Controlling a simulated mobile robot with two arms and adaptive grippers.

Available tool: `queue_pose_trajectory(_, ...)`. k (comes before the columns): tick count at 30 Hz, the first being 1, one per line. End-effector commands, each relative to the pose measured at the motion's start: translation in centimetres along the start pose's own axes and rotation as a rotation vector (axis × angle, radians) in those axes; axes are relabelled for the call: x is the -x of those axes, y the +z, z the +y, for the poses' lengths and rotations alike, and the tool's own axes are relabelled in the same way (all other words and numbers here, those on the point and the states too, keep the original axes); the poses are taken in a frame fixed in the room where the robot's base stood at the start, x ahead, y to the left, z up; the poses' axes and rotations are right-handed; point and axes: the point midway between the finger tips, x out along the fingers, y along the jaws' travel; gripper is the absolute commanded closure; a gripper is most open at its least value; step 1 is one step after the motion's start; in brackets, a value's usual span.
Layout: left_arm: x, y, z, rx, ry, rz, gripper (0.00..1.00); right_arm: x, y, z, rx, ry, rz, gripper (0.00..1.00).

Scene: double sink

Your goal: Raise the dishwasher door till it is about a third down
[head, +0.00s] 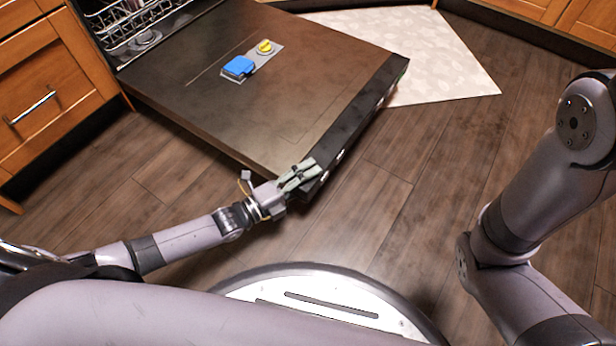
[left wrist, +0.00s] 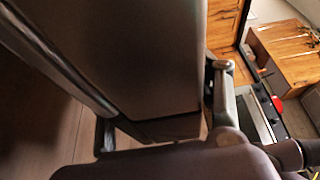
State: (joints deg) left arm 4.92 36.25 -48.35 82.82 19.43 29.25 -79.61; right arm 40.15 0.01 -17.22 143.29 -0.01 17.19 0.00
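The dishwasher door (head: 285,95) is folded down, near level, with its inner face up. Its dark outer edge with the controls (head: 350,125) faces the open floor. My left gripper (head: 299,178) is at the door's near corner. In the left wrist view the door (left wrist: 140,55) comes in between the two widely spread fingers of my left gripper (left wrist: 163,112). One finger is on each side of it; I cannot tell whether both touch. My right arm shows at the right of the head view, but its gripper is out of view.
The dishwasher's rack (head: 125,25) is at the upper left, next to wooden drawers (head: 45,100). A blue detergent lid (head: 239,66) and yellow cap (head: 265,47) are on the door. A pale rug (head: 430,60) lies beyond it. Wooden floor (head: 400,180) is clear to the right.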

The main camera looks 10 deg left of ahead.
Motion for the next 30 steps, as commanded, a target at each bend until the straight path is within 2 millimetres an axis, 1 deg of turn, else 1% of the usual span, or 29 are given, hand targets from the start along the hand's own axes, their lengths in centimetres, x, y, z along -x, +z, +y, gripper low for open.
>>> queue_pose_trajectory(1, 0.01, -0.01, 0.01, 0.000, 0.000, 0.000, 0.47, 0.01, 0.01, 0.00, 0.000, 0.000, 0.000, 1.00)
queue_pose_trajectory(2, 0.01, -0.01, 0.02, 0.000, 0.000, 0.000, 0.49, 0.01, 0.01, 0.00, 0.000, 0.000, 0.000, 1.00)
queue_pose_trajectory(24, 0.04, 0.00, 0.06, 0.000, 0.001, 0.000, 0.99, 0.03, 0.06, 0.02, 0.001, 0.000, -0.002, 1.00)
queue_pose_trajectory(30, 0.04, -0.01, -0.07, 0.001, 0.001, 0.000, 1.00, -0.07, 0.11, 0.05, 0.001, 0.000, -0.002, 1.00)
